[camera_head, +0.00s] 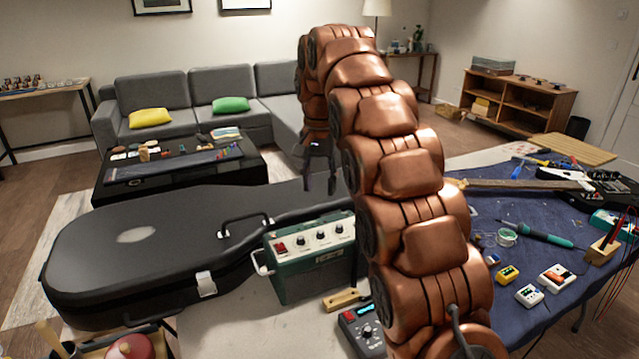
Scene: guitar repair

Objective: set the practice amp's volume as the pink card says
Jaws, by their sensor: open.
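The practice amp (318,276) is a dark green box with a light control panel on its top front edge. The panel carries a red switch and several dark knobs (321,236); their settings are too small to read. The amp stands beside the black guitar case. My gripper (320,186) hangs fingers down at the end of my copper arm, above and behind the amp, over the guitar case area. It is open and empty, its two dark fingers apart. I cannot make out a pink card in this view.
The black guitar case (130,255) lies left of the amp. A blue mat (480,215) with tools and small coloured boxes covers the right bench. My arm hides the middle.

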